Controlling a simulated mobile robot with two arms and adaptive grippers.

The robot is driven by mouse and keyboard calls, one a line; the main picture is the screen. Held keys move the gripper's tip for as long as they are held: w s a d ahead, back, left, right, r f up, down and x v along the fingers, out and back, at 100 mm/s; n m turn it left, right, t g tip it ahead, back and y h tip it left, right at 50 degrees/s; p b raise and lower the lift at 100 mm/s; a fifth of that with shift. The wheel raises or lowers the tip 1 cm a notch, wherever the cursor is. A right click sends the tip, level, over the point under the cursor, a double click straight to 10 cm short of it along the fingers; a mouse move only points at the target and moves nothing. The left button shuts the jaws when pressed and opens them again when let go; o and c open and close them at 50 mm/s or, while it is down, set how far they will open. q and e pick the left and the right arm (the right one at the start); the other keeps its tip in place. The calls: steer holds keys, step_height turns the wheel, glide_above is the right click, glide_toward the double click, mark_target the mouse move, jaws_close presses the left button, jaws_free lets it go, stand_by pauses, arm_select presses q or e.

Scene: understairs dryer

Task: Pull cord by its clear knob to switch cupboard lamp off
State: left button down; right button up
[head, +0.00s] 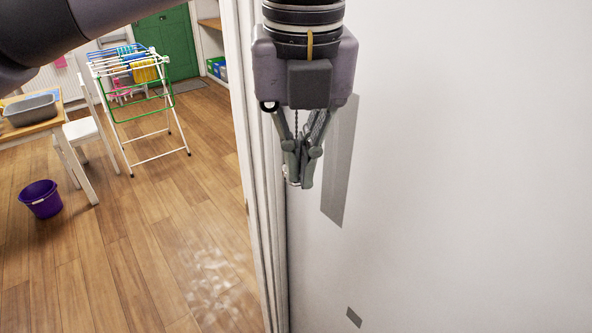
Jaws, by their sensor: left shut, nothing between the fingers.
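My left gripper (300,183) hangs pointing down in front of the white wall, close to the door frame. Its fingertips are together with nothing seen between them. A thin dark line, perhaps the cord (296,120), shows between the finger linkages above the tips. A small pale bit shows at the left side of the fingertips; I cannot tell whether it is the clear knob. The lamp is not in view. My right gripper is not in view.
A white door frame (262,200) runs just left of my gripper. Beyond it are a wooden floor, a drying rack (140,85) with cloths, a purple bucket (41,198), a table with a grey tub (30,110) and a green door (165,42).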

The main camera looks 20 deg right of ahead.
arm_select(q)
step_height(320, 180, up, 12)
steer(key=s, duration=0.1)
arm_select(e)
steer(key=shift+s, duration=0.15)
arm_select(q)
steer(key=shift+a, duration=0.1)
stand_by(0.4)
steer(key=shift+f, duration=0.1)
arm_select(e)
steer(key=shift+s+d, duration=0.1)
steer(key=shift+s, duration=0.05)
